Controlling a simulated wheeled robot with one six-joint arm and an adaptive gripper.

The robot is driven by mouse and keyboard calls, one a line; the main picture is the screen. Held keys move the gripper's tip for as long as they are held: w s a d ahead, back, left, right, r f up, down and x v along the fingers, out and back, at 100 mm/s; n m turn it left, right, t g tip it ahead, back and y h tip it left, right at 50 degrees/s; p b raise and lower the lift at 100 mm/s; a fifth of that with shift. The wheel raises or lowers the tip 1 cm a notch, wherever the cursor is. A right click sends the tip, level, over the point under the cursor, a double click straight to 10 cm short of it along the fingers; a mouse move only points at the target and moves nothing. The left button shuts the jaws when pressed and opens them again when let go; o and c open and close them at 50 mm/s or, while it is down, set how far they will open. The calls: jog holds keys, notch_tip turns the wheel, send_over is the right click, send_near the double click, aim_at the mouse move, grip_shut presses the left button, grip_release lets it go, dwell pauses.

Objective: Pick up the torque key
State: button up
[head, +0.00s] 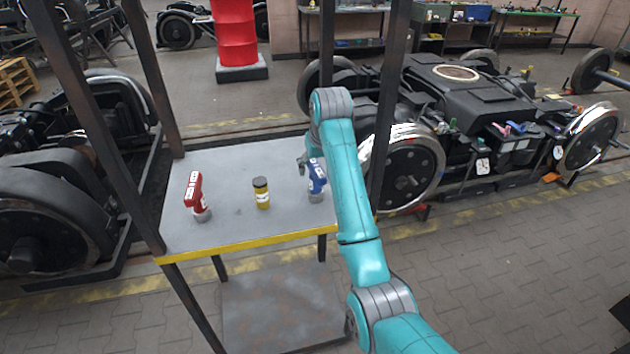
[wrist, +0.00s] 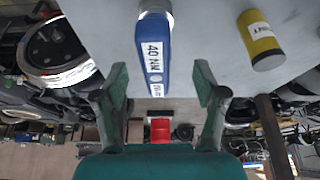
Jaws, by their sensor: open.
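A blue key-like tool (head: 316,178) with white labels stands at the right of the grey table. In the wrist view the blue tool (wrist: 153,50) reads "40 N·M", and its lower part lies between my fingers. My gripper (wrist: 160,85) is open, one finger on each side of it, with gaps visible on both sides. In the head view my gripper (head: 303,164) is small and partly hidden by my arm, close by the blue tool. A similar red tool (head: 194,192) stands at the table's left. I cannot read its label.
A yellow-and-black canister (head: 261,193) stands between the two tools; it also shows in the wrist view (wrist: 259,40). The table (head: 227,222) has dark posts (head: 95,130) around it. A bogie (head: 460,110) stands to the right, and another (head: 50,210) to the left.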

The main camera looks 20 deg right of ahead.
jog(key=shift+d+x, duration=0.1)
jog(key=shift+x, duration=1.8)
jog(key=shift+d+x, duration=0.15)
jog(key=shift+x, duration=1.75)
jog(key=shift+w, duration=0.1)
grip_shut()
